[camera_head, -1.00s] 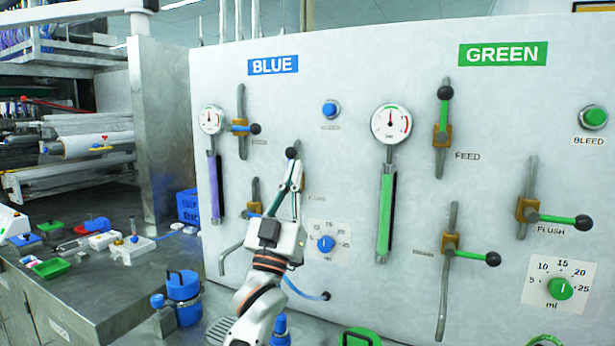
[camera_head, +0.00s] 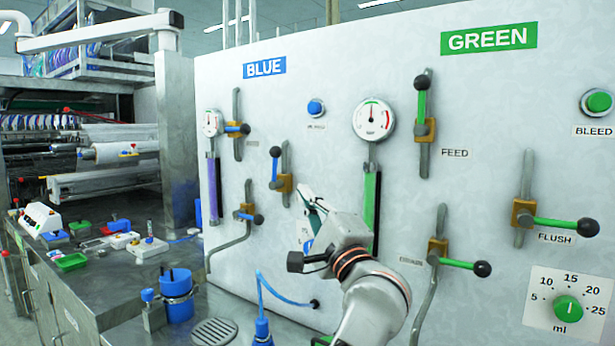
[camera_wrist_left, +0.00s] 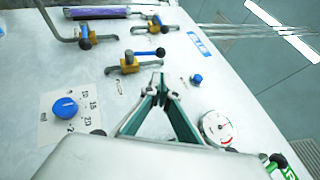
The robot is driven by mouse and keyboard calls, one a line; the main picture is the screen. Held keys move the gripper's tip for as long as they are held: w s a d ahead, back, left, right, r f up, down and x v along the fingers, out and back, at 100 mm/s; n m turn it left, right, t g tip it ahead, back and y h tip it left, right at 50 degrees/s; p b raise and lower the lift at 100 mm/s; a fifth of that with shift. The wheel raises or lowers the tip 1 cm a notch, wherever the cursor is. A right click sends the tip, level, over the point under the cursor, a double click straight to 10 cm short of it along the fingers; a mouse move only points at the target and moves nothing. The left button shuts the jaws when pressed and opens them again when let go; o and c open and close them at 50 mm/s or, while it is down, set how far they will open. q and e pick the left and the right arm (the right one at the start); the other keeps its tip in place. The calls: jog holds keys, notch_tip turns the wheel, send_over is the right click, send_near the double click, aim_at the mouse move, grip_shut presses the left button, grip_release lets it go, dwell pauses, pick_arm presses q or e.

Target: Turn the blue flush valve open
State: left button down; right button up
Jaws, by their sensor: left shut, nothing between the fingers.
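The blue flush valve (camera_head: 283,183) is a brass body on a grey pipe under the BLUE sign. Its blue lever (camera_head: 275,170) with a black knob points up, roughly along the pipe. In the left wrist view the same valve (camera_wrist_left: 128,67) has its lever (camera_wrist_left: 146,53) lying along the pipe. My left gripper (camera_head: 305,190) is shut and empty, just right of the valve body and below the knob. In the wrist view its closed fingertips (camera_wrist_left: 157,80) appear beside the lever with a small gap. My right gripper is not in view.
The blue feed valve (camera_head: 236,129) and lower blue valve (camera_head: 246,216) are left of it. The blue bleed button (camera_head: 316,107) and green column's gauge (camera_head: 374,119) are to the right. The blue dose dial (camera_wrist_left: 65,108) shows in the wrist view. A blue canister (camera_head: 177,295) stands below.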

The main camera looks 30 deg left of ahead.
aim_at(276, 154)
pick_arm(q)
jog(key=p+x, duration=0.3)
jog(key=x, duration=1)
jog(key=shift+a+r, duration=0.25)
jog(key=shift+a, duration=0.05)
jog(key=shift+w, duration=0.1)
jog(key=shift+a, duration=0.1)
jog(key=shift+w+a+r+n+g, duration=0.2)
jog(key=shift+a+r+n+g, duration=0.1)
jog(key=shift+a+n, duration=0.15)
jog(key=shift+a+r+h, duration=0.1)
jog(key=shift+r+h, duration=0.05)
jog(key=shift+h, duration=0.25)
jog(key=shift+a+r+g, duration=0.1)
jog(key=shift+g, duration=0.3)
